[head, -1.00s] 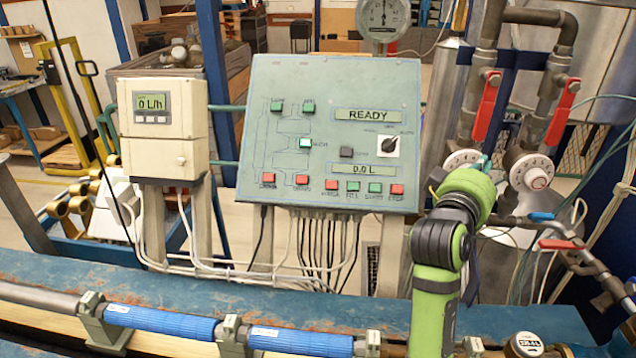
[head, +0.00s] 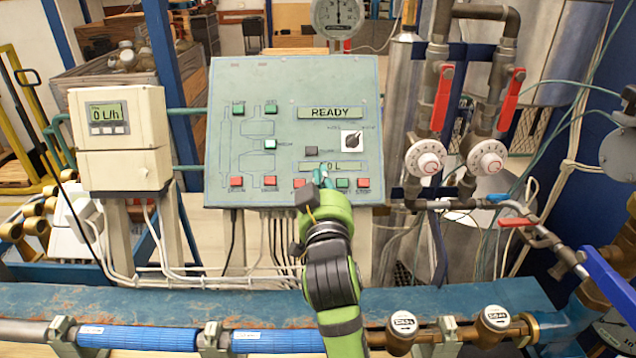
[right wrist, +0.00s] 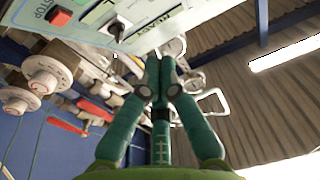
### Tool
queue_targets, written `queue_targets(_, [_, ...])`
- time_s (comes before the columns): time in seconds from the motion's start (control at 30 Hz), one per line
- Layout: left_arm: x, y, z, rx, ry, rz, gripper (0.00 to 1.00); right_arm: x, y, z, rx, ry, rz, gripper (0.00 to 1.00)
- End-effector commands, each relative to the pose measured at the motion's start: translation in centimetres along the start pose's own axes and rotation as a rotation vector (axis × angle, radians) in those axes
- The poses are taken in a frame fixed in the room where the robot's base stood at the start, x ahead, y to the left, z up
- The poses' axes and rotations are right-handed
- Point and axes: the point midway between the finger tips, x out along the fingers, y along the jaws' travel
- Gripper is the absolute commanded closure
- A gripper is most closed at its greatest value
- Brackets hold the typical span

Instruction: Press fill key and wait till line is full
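The green control panel (head: 225,120) stands upright behind the bench, with a READY display (head: 330,113) and a litre display (head: 350,167), partly covered, showing "0 L". Red and green keys line its lower edge. The fill key, a green one in that row, is hidden behind my right gripper (head: 322,172). A green key (head: 342,183) and the red stop key (head: 363,183) show just right of it. My right gripper's teal fingers (right wrist: 160,62) are closed together and empty, in front of the panel; contact cannot be told. My left gripper is out of view.
A flow meter (head: 107,115) reading 0 L/h is left of the panel. Red-handled valves (head: 442,95) and white dials (head: 426,157) stand to the right. A blue-sleeved pipe (head: 140,338) runs along the front of the bench. A round gauge (head: 338,14) sits above the panel.

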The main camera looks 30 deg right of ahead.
Motion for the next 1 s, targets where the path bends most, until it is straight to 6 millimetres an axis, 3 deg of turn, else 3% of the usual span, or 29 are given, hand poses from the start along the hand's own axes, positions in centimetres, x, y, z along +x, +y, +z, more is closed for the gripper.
queue_targets(0.23, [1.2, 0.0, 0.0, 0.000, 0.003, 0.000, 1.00, 0.9, 0.0, 1.3, -0.005, 0.000, 0.002, 1.00])
queue_targets(0.6, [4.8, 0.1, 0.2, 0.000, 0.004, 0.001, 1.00, 4.5, 0.1, 5.0, -0.004, 0.000, 0.003, 1.00])
queue_targets(1.0, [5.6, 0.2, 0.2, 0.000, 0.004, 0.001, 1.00, 6.2, 0.1, 6.3, -0.002, 0.000, 0.001, 1.00])
